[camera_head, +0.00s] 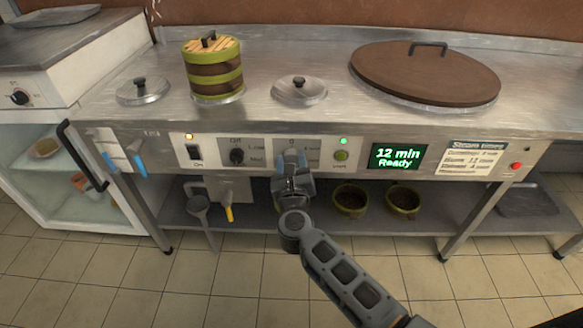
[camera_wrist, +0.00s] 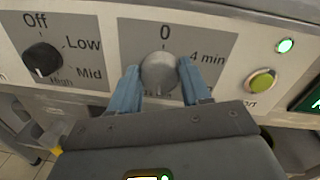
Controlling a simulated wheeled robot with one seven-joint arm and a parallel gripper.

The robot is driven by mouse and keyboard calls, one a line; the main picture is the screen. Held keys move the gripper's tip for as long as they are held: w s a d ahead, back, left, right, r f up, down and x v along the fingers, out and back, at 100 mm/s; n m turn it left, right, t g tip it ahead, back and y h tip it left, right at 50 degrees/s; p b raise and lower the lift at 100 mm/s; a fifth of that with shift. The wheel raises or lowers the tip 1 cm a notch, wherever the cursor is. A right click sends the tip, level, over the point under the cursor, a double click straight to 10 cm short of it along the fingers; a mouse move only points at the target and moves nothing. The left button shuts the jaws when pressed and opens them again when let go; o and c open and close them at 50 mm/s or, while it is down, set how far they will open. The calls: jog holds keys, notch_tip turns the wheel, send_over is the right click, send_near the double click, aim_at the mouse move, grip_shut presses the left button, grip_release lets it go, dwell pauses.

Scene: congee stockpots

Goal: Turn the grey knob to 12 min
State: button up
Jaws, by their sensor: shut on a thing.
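The grey knob (camera_wrist: 159,71) is on the front panel of the steel counter, with "0" printed above it and "4 min" to its right; the lower part of its scale is hidden. My gripper (camera_wrist: 160,80) has its blue fingers shut on the knob, one on each side. In the head view my gripper (camera_head: 291,163) covers the knob. I cannot make out the knob's pointer. The display (camera_head: 398,157) to the right reads "12 min" and "Ready" in green.
A black knob (camera_wrist: 42,58) marked Off, Low, Mid, High is left of the grey knob. A green button (camera_wrist: 262,82) and lit green lamp (camera_wrist: 285,46) are to its right. A red button (camera_head: 515,166) is at the far right. A green-banded steamer (camera_head: 212,72) stands above on the counter.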

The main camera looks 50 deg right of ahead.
jog(key=shift+m+b, duration=0.35)
jog(key=shift+m, duration=0.25)
jog(key=o, duration=1.1)
jog(key=shift+c, duration=0.2)
jog(key=shift+s+a, duration=0.1)
jog(key=v, duration=0.7)
jog(key=shift+s+a+p, duration=0.2)
jog(key=shift+p, duration=0.15)
